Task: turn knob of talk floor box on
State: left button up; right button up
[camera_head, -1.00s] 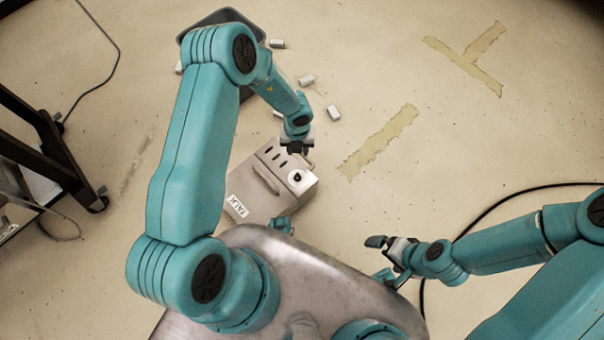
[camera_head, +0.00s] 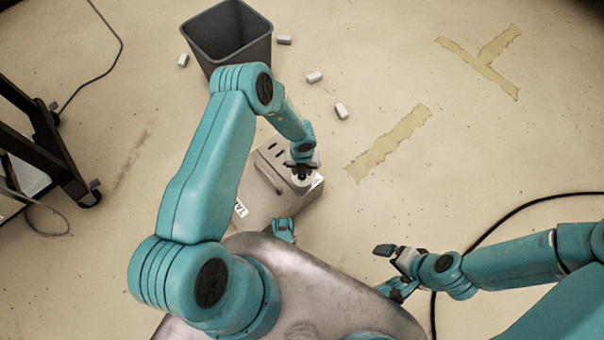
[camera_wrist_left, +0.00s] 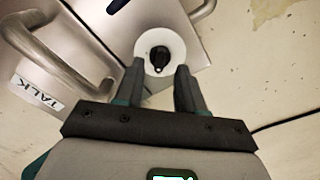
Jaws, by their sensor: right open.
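The talk floor box (camera_head: 262,205) is a beige metal case on the floor, partly hidden by my left arm in the head view. Its TALK label (camera_wrist_left: 38,92) and handle (camera_wrist_left: 60,62) show in the left wrist view. The black knob (camera_wrist_left: 159,57) sits on a round white dial (camera_wrist_left: 173,44). My left gripper (camera_wrist_left: 160,76) is open, its fingertips pointing at the dial with the knob between their lines. In the head view it (camera_head: 303,168) hides the knob; I cannot tell whether it touches. My right gripper (camera_head: 388,262) is open and empty, away from the box.
A grey bin (camera_head: 228,38) stands behind the box, with several small white blocks (camera_head: 315,77) around it. A dark wheeled cart (camera_head: 50,155) is at the left. A black cable (camera_head: 505,222) lies at the right. The floor right of the box is clear, with tape strips (camera_head: 390,143).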

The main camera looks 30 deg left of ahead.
pick_arm(q)
notch_tip(320, 180, down, 2)
jog(key=shift+f, duration=0.1)
grip_shut()
